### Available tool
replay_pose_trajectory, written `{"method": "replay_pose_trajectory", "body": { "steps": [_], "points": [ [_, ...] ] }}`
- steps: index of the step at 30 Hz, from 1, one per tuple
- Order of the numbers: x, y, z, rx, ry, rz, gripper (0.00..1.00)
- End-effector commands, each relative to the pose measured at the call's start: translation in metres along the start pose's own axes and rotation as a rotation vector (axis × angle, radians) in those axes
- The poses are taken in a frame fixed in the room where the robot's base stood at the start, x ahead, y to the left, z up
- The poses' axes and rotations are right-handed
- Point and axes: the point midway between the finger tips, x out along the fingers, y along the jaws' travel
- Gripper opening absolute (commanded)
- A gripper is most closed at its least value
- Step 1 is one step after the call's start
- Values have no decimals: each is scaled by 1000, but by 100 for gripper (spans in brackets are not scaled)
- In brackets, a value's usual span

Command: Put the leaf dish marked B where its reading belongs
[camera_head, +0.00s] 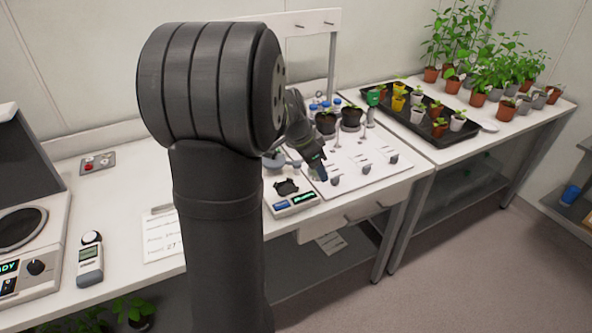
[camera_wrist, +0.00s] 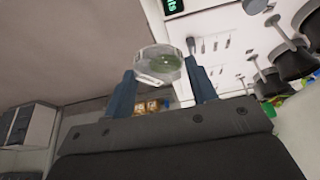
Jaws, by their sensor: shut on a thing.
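A clear round dish (camera_wrist: 157,62) with a green leaf inside shows in the wrist view. My gripper (camera_wrist: 162,80) has its two blue fingers on either side of the dish and is shut on it. No letter on the dish can be read. In the head view my gripper (camera_head: 318,168) is over the front of the white panel with knobs (camera_head: 350,160), and the dish there is hidden or too small to tell. A small device with lit displays (camera_head: 293,204) stands at the bench's front edge, left of my gripper. One lit display (camera_wrist: 174,5) shows in the wrist view.
Dark pots (camera_head: 326,122) stand at the panel's back. A black tray of seedlings (camera_head: 440,140) and potted plants (camera_head: 480,70) fill the right bench. A handheld meter (camera_head: 90,258), a written card (camera_head: 163,236) and a machine (camera_head: 25,235) are left. My arm hides the bench's middle.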

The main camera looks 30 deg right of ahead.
Motion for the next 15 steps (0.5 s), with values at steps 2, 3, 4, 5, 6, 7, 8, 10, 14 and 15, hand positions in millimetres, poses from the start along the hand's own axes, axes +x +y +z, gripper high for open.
{"method": "replay_pose_trajectory", "body": {
  "steps": [2,3,4,5,6,7,8,10,14,15],
  "points": [
    [-2,5,-4,2,0,0,28],
    [-2,6,-5,1,-1,0,28],
    [-3,7,-5,-3,-1,-1,28],
    [-3,6,-4,-11,-3,-4,28],
    [-4,5,-1,-27,-5,-10,28],
    [-4,3,2,-44,-8,-17,28],
    [-5,0,5,-68,-10,-26,28],
    [-7,-8,18,-144,-18,-56,28],
    [-14,-26,49,-338,-31,-134,28],
    [-16,-32,60,-403,-34,-162,28]
  ]
}}
